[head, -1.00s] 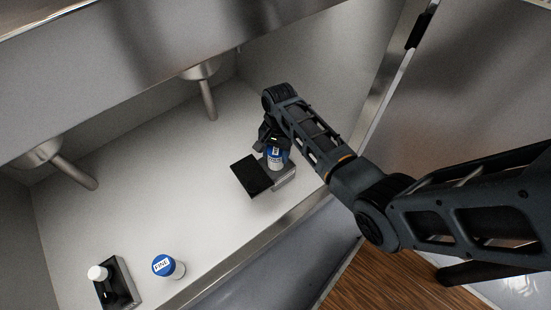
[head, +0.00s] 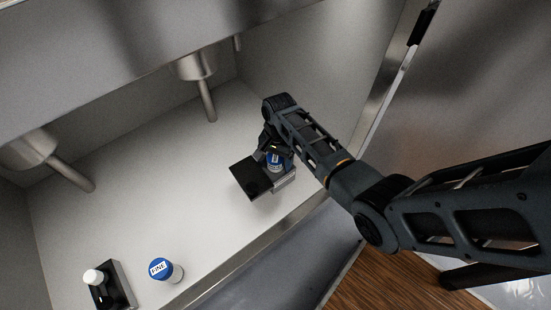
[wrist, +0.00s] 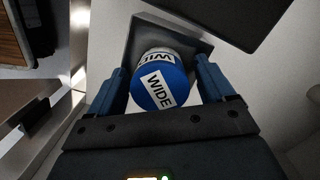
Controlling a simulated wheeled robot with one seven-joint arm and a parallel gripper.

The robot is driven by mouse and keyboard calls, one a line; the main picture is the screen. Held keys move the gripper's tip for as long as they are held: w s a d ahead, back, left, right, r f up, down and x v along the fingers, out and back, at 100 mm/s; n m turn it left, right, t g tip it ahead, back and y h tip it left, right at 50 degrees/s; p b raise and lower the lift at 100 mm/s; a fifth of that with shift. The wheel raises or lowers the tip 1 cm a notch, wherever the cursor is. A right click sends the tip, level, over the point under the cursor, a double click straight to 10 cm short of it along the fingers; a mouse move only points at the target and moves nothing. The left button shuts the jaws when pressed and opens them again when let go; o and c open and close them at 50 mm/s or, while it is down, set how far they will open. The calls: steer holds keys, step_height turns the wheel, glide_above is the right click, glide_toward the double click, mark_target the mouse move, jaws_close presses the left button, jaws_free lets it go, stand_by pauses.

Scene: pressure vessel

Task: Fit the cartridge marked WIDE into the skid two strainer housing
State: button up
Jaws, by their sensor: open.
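The cartridge marked WIDE (wrist: 165,88) has a blue cap with a white label. It also shows in the head view (head: 275,162), partly hidden by my gripper. It stands at a square grey housing (wrist: 133,42), and appears to be seated in it; how deep is hard to tell. The housing shows in the head view (head: 283,186) with a black lid (head: 250,178) swung to its left. No skid number is readable on it. My gripper (wrist: 160,70) is open, one finger on each side of the cap, with narrow gaps visible.
The cartridge marked FINE (head: 162,270) stands at the lower left. Beside it is a black-topped unit (head: 118,290) with a white cylinder (head: 93,276). Metal pipes (head: 207,100) come down at the back. The middle of the pale floor is clear. A metal front edge (head: 250,245) borders it.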

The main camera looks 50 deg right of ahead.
steer(key=shift+r, duration=0.15)
step_height(320, 180, up, 12)
steer(key=d+p, duration=0.1)
steer(key=p, duration=0.3)
steer(key=shift+w+d, duration=0.15)
steer(key=shift+w, duration=0.05)
stand_by(0.4)
